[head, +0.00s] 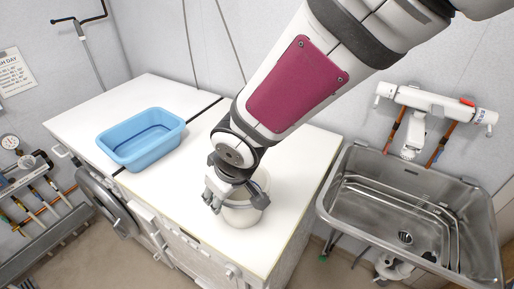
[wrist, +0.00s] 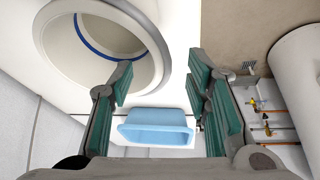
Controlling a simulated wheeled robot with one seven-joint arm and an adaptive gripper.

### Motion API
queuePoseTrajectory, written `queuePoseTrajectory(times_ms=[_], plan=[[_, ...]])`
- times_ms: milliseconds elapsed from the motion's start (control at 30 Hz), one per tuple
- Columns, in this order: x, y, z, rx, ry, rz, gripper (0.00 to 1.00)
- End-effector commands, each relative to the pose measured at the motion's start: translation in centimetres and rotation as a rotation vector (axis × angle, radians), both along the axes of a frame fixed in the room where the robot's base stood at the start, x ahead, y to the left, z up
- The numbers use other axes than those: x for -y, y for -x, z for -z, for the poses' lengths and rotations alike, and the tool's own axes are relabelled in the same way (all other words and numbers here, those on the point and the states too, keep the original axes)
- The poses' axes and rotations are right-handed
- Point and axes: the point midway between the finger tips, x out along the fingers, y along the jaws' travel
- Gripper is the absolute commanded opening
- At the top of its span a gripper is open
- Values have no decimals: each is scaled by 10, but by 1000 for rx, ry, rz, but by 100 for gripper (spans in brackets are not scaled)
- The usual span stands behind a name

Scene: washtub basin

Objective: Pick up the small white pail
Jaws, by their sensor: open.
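The small white pail (head: 243,216) stands upright on the white worktop, near its front edge, partly hidden by my gripper. My gripper (head: 238,199) is open and over the pail's upper part. In the wrist view, the pail's round mouth (wrist: 150,60) fills the upper left, with a blue line inside. My open gripper (wrist: 160,84) shows there with the left finger across the mouth and the right finger outside the rim. Nothing is held between the fingers. I cannot tell whether either finger touches the pail.
A blue tub (head: 140,141) stands on the worktop (head: 90,112) to the left; it also shows in the wrist view (wrist: 156,133). A metal sink (head: 345,205) is at the right, below a white wall-mounted tap unit (head: 425,103). Worktop right of the pail is clear.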

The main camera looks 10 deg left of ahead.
Motion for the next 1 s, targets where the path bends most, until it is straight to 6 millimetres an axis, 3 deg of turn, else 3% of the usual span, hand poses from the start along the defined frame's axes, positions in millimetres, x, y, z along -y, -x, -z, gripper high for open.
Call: queuePoseTrajectory(times_ms=[500,833,1000], plan=[[-16,-16,45,-1,1,0,44],[-17,-17,48,1,-1,2,44],[-17,-17,48,1,-1,2,8]])
